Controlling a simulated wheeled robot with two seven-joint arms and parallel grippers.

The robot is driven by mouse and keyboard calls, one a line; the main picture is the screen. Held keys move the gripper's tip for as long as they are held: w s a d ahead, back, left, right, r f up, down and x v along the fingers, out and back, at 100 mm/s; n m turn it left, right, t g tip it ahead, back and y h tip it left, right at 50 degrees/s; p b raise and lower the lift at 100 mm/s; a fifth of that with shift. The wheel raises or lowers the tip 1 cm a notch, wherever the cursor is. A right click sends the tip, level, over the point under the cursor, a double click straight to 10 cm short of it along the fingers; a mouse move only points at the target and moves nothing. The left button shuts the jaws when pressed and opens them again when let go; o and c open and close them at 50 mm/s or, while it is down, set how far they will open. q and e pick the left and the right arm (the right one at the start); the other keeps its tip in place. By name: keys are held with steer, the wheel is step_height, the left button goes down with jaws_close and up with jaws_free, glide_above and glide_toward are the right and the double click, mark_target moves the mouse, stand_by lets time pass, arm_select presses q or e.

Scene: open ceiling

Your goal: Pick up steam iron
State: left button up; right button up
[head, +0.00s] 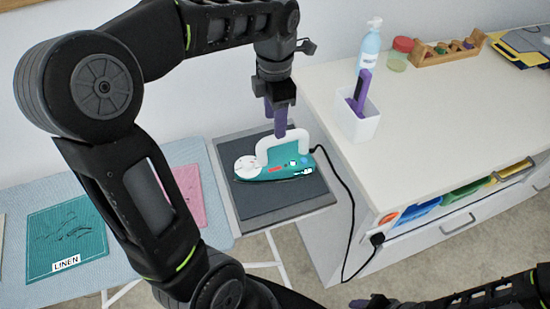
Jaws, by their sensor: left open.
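The steam iron (274,173) is teal with a white handle and lies on a dark grey rest pad (262,203) at the end of the ironing board. My left gripper (280,134) points down with its purple fingers at the top of the iron's white handle. It is open, and I cannot tell whether the fingers touch the handle.
The blue ironing board (110,243) carries a teal cloth marked LINEN (67,239) and a pink cloth (187,193). A black cord runs from the iron down the cabinet.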

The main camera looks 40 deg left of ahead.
mark_target(275, 140)
arm_select(q)
steer(key=shift+d, duration=0.1)
steer(key=shift+f, duration=1.35)
step_height(275, 140, down, 5)
steer(key=shift+f+p, duration=0.1)
steer(key=shift+p, duration=0.65)
steer(key=shift+c, duration=0.4)
jaws_close()
